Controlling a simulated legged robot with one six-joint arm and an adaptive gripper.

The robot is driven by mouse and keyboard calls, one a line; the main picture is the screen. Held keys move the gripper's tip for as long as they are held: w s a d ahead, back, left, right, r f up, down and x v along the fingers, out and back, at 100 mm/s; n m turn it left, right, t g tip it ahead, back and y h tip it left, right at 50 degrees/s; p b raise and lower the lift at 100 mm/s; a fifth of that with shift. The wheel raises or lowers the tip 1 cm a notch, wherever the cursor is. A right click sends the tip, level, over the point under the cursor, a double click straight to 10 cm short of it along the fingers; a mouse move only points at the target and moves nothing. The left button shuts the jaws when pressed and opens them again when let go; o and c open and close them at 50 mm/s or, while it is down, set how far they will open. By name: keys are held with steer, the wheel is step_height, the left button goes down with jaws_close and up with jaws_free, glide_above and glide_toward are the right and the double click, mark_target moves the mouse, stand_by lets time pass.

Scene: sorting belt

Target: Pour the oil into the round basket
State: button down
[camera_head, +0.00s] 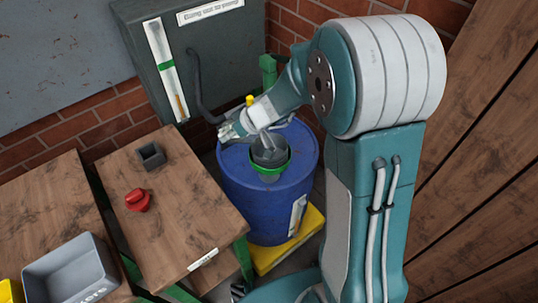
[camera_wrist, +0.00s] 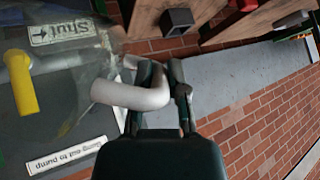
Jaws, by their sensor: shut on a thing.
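In the head view my gripper (camera_head: 229,130) is at the left of the blue drum's top, with the yellow part (camera_head: 250,100) just above. A round, dark basket with a green rim (camera_head: 270,170) sits on the blue drum (camera_head: 262,205). A grey piece, perhaps the jug, overlaps the basket's opening. I cannot make out any oil or whether it is flowing.
A wooden table (camera_head: 185,220) left of the drum holds a small dark square box (camera_head: 151,155) and a red object (camera_head: 138,200). A grey bin (camera_head: 70,272) is at the lower left. A grey cabinet (camera_head: 215,60) stands behind the drum, and a yellow base (camera_head: 290,245) lies under it.

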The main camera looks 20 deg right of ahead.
steer(key=shift+w+a+f+h, duration=0.1)
steer(key=shift+f+h, duration=0.05)
steer(key=shift+h, duration=0.15)
steer(key=shift+w+a+r+g+h+b, duration=0.1)
steer(key=shift+w+a+g+h+b, duration=0.1)
steer(key=shift+g+h+b, duration=0.35)
steer(key=shift+w+a+r+g+h+b, duration=0.1)
steer(key=shift+a+g+h+b, duration=0.15)
steer(key=shift+g+h, duration=0.5)
steer(key=shift+w+a+m+g+h, duration=0.3)
steer(key=shift+g+h, duration=0.1)
steer(key=shift+h, duration=0.4)
steer(key=shift+w+a+f+g+h+b, duration=1.55)
steer(key=shift+f+g+h, duration=1)
steer(key=shift+f, duration=2.55)
steer(key=shift+m+t+h, duration=0.35)
steer(key=shift+m+h, duration=0.05)
steer(key=shift+h, duration=0.05)
step_height(320, 180, up, 6)
steer(key=shift+s+a+f, duration=0.1)
steer(key=shift+s, duration=0.05)
